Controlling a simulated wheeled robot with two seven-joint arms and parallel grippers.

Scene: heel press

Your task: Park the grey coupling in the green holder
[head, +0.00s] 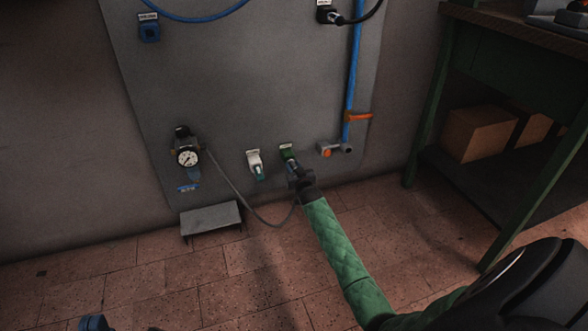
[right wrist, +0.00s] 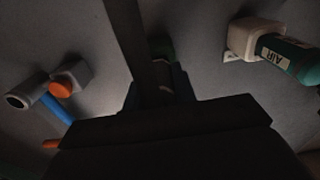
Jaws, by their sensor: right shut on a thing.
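The green holder (head: 287,152) is on the wall panel, just right of a white holder; a bit of it shows behind the fingers in the right wrist view (right wrist: 162,46). My right gripper (head: 299,177) is shut on the grey coupling (head: 292,165), right at the lower front of the green holder. Dark fingers and shadow hide most of the coupling in the right wrist view, so I cannot tell how far it sits in the holder. A small blue tip at the bottom left edge of the head view seems to be my left gripper (head: 94,323), mostly cut off.
The white holder (head: 254,158) carries a teal coupling (head: 259,172) close on the left. A grey hose (head: 245,205) hangs from the gauge (head: 187,157) to my right gripper. An orange-ended pipe fitting (head: 327,151) is to the right. A low grey step (head: 211,218) and a green bench (head: 435,110) flank the area.

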